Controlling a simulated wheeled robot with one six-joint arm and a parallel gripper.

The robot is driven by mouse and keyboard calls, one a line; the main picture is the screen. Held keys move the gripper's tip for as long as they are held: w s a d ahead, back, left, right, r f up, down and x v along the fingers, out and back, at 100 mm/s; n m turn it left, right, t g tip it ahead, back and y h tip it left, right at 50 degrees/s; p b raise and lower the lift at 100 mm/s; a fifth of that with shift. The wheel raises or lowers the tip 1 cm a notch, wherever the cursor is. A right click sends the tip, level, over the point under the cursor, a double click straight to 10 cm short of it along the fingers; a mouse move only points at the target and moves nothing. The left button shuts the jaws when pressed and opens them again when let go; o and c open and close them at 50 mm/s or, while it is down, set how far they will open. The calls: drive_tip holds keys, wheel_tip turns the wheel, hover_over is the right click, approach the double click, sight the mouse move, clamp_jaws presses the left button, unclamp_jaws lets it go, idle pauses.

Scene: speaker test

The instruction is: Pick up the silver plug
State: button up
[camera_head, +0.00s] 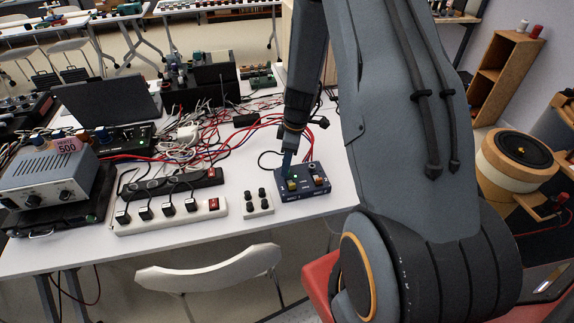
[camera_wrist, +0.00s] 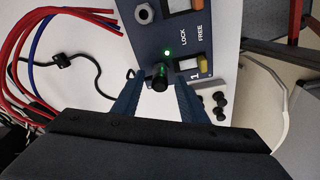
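A blue box (camera_head: 315,194) sits near the white table's front edge, with a yellow and an orange switch on it. In the wrist view, the box face (camera_wrist: 168,32) reads LOCK, FREE and 1. A dark, round-ended plug or knob (camera_wrist: 160,82) stands beside a lit green light. A silver ring-shaped fitting (camera_wrist: 144,13) shows near the top edge; I cannot tell which of these is the silver plug. My gripper (camera_wrist: 156,88) is open, its blue fingers on either side of the dark piece with gaps visible. In the head view, my gripper (camera_head: 287,168) is over the box's left part.
A small white block with black knobs (camera_head: 258,204) stands just left of the box. A white power strip (camera_head: 165,215) lies further left. Red cables (camera_head: 240,135) and tangled wires lie behind. A white chair (camera_head: 215,272) stands at the table's front.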

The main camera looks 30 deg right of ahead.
clamp_jaws()
drive_tip(key=shift+r, duration=0.1)
idle(0.3)
drive_tip(key=shift+w+r, duration=0.1)
drive_tip(key=shift+r, duration=0.45)
wheel_tip(320, 180, up, 9)
drive_tip(key=b, duration=0.2)
drive_tip(key=shift+f+b, duration=0.2)
drive_tip(key=shift+b, duration=0.2)
wheel_tip(320, 180, up, 4)
drive_tip(key=p, duration=0.2)
drive_tip(key=shift+p, duration=0.3)
